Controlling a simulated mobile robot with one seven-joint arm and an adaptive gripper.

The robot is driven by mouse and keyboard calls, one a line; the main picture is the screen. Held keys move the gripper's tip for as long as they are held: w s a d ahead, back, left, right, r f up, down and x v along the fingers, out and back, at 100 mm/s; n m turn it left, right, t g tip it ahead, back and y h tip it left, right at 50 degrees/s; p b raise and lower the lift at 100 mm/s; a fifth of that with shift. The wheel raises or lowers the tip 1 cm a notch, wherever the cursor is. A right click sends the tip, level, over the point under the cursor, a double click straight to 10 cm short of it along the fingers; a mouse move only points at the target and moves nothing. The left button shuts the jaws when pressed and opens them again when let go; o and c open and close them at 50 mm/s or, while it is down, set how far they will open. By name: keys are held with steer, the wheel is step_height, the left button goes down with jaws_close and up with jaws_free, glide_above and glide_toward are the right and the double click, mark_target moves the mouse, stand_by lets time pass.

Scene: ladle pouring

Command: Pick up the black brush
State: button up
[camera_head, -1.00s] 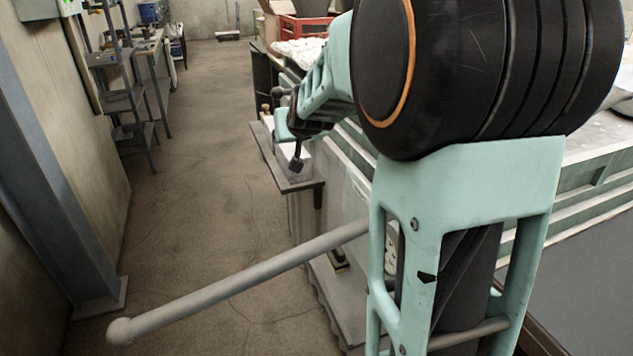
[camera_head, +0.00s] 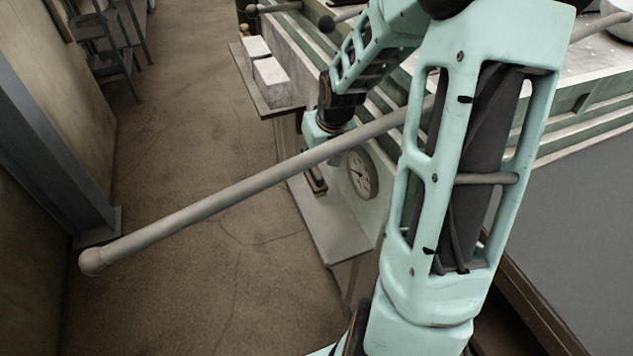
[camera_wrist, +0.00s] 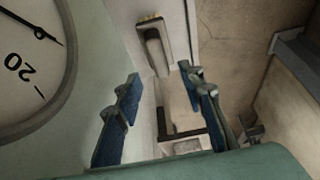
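A small dark-edged object that looks like the brush (camera_head: 316,181) is on the pale lower ledge beside the machine, left of the round dial.
The long grey bar (camera_head: 230,190) with a ball end crosses in front of my gripper. A round dial (camera_head: 362,174) is on the machine's side and fills the wrist view's left (camera_wrist: 28,62). A side shelf (camera_head: 250,88) holds white blocks (camera_head: 272,80).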

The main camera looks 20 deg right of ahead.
mark_target(316, 170)
steer(key=x, duration=0.2)
steer(key=b+x, duration=0.1)
steer(key=x, duration=0.1)
steer(key=b+x, duration=0.1)
steer(key=x, duration=0.1)
steer(key=shift+s+a+f, duration=0.1)
steer(key=shift+s, duration=0.3)
jaws_close()
